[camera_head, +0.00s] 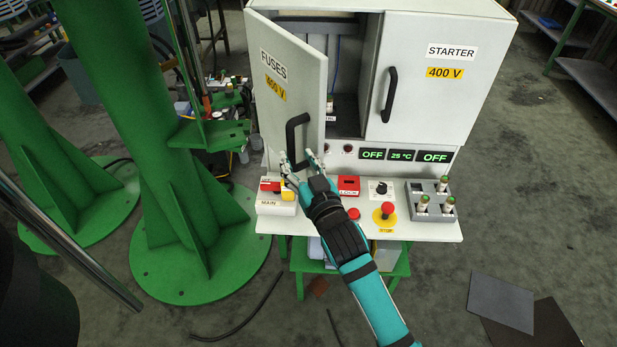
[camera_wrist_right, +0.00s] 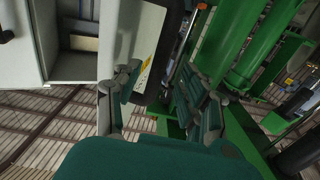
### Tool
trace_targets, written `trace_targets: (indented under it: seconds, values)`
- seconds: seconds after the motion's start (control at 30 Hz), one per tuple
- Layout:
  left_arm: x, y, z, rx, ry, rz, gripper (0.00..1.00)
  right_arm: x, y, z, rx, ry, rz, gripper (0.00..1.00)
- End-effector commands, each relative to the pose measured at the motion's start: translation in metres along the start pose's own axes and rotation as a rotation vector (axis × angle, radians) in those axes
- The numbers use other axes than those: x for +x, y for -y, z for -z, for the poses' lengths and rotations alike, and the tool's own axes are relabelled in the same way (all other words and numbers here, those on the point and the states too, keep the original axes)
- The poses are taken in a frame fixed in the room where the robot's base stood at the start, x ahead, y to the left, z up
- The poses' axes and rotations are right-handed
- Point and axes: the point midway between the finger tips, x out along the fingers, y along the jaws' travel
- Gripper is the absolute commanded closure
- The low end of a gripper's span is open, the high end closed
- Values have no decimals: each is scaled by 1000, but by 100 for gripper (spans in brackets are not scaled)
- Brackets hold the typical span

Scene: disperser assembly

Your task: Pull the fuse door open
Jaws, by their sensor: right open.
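The fuse door (camera_head: 290,75), a light grey panel marked FUSES 400 V, stands partly open, swung out on its left side. Its black handle (camera_head: 293,140) is on the front face near the free edge. My right gripper (camera_head: 299,158) is open at the lower end of the door by the handle, fingers pointing up. In the right wrist view, the fingers of my right gripper (camera_wrist_right: 158,78) lie on either side of the door edge and handle (camera_wrist_right: 156,97); contact cannot be told. My left gripper is not in view.
The cabinet interior (camera_head: 345,95) shows behind the door. The STARTER door (camera_head: 430,85) is shut. A control shelf (camera_head: 430,229) below carries switches, a red stop button (camera_head: 387,209) and a fuse tray (camera_head: 432,211). A green column (camera_head: 130,110) stands left of the cabinet.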

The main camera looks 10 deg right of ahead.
Motion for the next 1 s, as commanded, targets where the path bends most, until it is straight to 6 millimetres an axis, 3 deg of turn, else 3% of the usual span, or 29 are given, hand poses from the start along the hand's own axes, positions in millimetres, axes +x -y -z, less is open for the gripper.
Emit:
trace_targets:
  seconds: [0.1, 0.3, 0.7, 0.87, 1.0]
  values:
    - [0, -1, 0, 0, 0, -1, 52, -28, 0, -2, 2, 4, 0, 58]
    - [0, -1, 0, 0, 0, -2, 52, -59, 0, -2, 0, 4, 0, 58]
    - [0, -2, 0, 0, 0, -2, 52, -70, 0, -1, -1, 2, 0, 58]
    - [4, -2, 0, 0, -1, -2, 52, -66, -7, -8, 27, 16, -5, 76]
    - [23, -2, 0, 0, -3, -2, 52, -53, -43, -39, 186, 80, -23, 95]
